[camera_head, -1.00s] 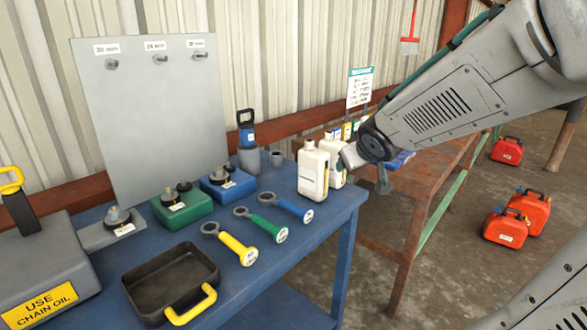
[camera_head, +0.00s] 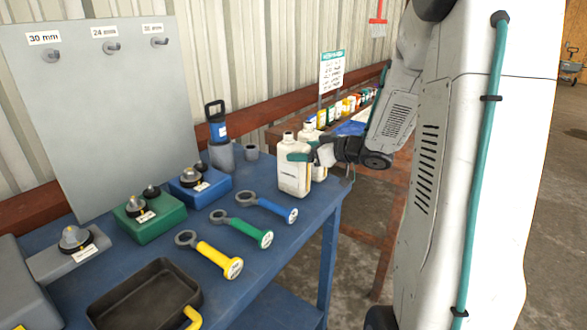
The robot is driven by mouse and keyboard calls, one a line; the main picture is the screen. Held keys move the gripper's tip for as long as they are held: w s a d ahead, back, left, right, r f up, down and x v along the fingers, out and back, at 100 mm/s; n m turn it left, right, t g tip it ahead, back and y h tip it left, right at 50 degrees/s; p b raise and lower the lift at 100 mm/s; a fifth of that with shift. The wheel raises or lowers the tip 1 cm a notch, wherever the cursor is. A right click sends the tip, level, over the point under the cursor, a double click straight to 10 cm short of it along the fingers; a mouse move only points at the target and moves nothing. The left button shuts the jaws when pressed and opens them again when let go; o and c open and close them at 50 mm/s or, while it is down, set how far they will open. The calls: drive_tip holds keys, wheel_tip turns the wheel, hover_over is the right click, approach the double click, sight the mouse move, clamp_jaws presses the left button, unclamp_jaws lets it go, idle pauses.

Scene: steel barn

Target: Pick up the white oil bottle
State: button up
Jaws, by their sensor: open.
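Two white bottles stand upright at the right end of the blue table. The front white bottle (camera_head: 292,180) is nearer to me, and a second white bottle (camera_head: 320,171) stands just behind it to the right, partly hidden. I cannot read which holds oil. My gripper (camera_head: 306,153) is open and comes in from the right at the bottles' upper parts. A teal finger lies across the front bottle's upper right side in the picture. I cannot tell whether it touches the bottle, and the other finger is not clear.
The blue table (camera_head: 150,255) also holds yellow, green (camera_head: 241,228) and blue-handled (camera_head: 268,207) ring tools, a black tray (camera_head: 150,290) and green and blue boxes. A rusty bench with several small bottles is farther back.

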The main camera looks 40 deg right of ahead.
drive_tip(key=x, duration=0.4)
drive_tip(key=shift+w, duration=0.15)
clamp_jaws()
drive_tip(key=shift+r, duration=0.1)
